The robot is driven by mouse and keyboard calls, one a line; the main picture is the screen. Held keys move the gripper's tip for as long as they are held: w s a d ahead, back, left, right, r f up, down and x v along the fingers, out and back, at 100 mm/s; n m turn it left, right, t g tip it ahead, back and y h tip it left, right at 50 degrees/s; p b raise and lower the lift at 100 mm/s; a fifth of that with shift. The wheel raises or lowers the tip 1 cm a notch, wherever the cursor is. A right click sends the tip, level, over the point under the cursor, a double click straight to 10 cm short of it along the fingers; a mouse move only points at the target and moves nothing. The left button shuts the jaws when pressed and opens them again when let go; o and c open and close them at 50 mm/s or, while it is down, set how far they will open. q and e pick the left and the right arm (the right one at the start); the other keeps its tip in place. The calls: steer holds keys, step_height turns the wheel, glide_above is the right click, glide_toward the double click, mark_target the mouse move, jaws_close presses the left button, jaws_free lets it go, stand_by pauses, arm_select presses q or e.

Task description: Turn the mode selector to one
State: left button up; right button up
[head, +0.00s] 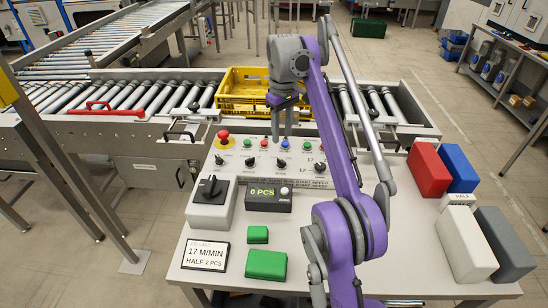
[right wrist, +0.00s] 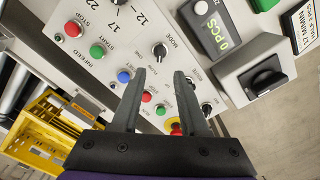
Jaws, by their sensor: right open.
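The mode selector (head: 281,163) is a small black knob in the middle of the lower row on the sloped grey control panel. In the right wrist view the same knob (right wrist: 160,50) sits beside the printed word MODE, just beyond the fingertips. Its pointer is too small to read surely. My right gripper (head: 283,138) hangs over the panel with its fingers pointing down. In the right wrist view the gripper (right wrist: 160,72) is open, its two fingers apart with nothing between them. The fingers appear apart from the knob. My left gripper is out of view.
Other knobs flank the selector, including the speed knob (head: 320,167); several coloured buttons sit above. The red emergency stop (head: 223,134) is at the panel's left. A large black rotary switch (head: 212,189) and counter display (head: 268,196) stand in front. A yellow crate (head: 240,87) lies behind on the rollers.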

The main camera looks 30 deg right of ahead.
mark_target(281, 160)
step_height(281, 160, down, 9)
steer(key=b, duration=0.3)
steer(key=shift+f, duration=0.2)
jaws_close()
